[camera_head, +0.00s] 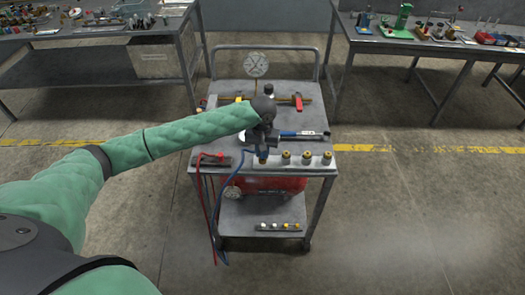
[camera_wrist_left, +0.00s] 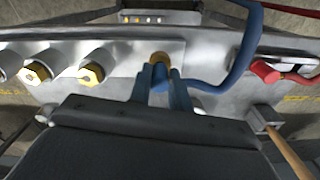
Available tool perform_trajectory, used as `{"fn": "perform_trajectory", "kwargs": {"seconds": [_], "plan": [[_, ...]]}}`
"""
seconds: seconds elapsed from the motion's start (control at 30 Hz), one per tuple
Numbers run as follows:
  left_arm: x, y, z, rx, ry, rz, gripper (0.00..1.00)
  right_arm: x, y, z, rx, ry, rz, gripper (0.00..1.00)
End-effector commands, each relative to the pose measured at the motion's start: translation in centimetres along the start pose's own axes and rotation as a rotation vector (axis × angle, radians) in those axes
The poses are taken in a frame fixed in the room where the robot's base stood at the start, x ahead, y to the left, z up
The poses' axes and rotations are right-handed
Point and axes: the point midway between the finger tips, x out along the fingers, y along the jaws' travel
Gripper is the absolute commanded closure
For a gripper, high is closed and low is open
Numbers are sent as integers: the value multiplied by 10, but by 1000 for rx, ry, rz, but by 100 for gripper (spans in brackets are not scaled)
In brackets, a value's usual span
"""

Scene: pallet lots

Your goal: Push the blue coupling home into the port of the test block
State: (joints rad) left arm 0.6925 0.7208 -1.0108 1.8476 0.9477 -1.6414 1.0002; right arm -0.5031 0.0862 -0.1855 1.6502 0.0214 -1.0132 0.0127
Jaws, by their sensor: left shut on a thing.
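The test block (camera_head: 296,160) is a pale metal bar along the near edge of the cart top, with a row of brass ports. In the left wrist view it runs across the picture (camera_wrist_left: 120,57). My left gripper (camera_head: 262,150) is over its left end, and in the left wrist view its fingers (camera_wrist_left: 165,92) are shut on the blue coupling (camera_wrist_left: 160,76). The coupling is at a brass port (camera_wrist_left: 159,58), lined up with it. Whether it is fully seated I cannot tell, as the fingers hide much of it. My right gripper is not in view.
A blue hose (camera_wrist_left: 240,60) loops from the coupling side. A red coupling (camera_wrist_left: 266,71) with a red hose (camera_head: 207,190) lies left of the block in the head view. A gauge (camera_head: 256,64) and a marker-like tool (camera_head: 302,134) are on the cart. Other brass ports (camera_wrist_left: 92,74) stand close by.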

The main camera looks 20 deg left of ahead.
Motion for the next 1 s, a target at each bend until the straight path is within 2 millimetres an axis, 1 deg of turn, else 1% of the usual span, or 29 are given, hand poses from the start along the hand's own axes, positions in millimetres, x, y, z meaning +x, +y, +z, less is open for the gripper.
{"fn": "perform_trajectory", "kwargs": {"seconds": [0.7, 0.73, 0.83, 0.87, 1.0], "plan": [[11, 0, 0, -1, -1, 1, 100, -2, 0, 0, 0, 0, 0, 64], [11, 0, 0, -1, -1, 1, 77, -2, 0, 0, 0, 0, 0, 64], [11, 0, 0, 0, -1, 1, 57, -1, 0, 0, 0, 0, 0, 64], [11, 0, 0, 0, 0, 0, 55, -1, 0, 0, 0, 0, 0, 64], [11, 0, 0, 0, 0, 0, 55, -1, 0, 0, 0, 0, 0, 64]]}}
